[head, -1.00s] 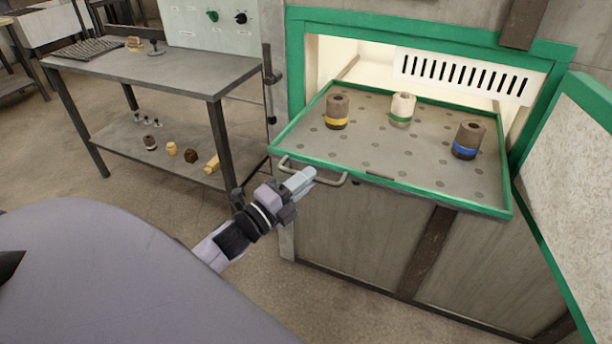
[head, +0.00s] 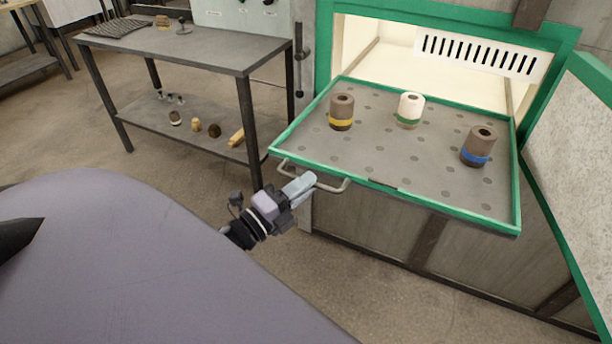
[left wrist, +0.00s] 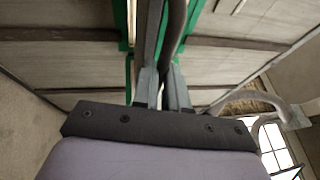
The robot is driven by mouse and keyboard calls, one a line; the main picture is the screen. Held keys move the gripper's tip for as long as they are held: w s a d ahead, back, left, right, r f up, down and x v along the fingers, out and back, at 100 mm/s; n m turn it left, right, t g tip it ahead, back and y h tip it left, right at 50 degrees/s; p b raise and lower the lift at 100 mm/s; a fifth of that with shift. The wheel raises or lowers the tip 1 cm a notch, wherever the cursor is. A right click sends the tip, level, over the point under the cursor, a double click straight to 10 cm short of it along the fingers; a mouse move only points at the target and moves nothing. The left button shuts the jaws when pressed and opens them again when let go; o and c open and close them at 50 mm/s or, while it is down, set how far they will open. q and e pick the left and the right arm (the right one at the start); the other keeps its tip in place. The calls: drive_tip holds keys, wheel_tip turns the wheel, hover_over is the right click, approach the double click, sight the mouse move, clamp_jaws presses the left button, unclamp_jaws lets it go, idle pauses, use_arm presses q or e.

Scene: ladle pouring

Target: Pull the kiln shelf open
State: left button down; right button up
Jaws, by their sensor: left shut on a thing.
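The kiln shelf (head: 385,187) is a grey perforated tray with a green rim, standing well out of the lit kiln opening (head: 395,55). Its metal handle (head: 335,186) is on the front edge at the left. My left gripper (head: 303,183) is shut on this handle. The left wrist view shows the two fingers (left wrist: 163,90) with the handle bar (left wrist: 176,30) between them. A yellow-banded cylinder (head: 341,112), a green-banded pale one (head: 410,109) and a blue-banded one (head: 478,146) stand upright on the shelf. My right gripper is not in view.
The kiln door (head: 585,150), green-edged, stands open at the right. A metal table (head: 190,52) with a lower shelf of small objects stands at the left. A slotted white plate (head: 480,52) hangs in the opening. The floor in front is clear.

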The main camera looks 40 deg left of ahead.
use_arm(q)
drive_tip(key=shift+s+d, duration=0.1)
drive_tip(key=shift+s, duration=0.1)
drive_tip(key=c, duration=1.2)
unclamp_jaws()
drive_tip(key=shift+s, duration=0.1)
drive_tip(key=b+v, duration=0.1)
drive_tip(key=v, duration=0.6)
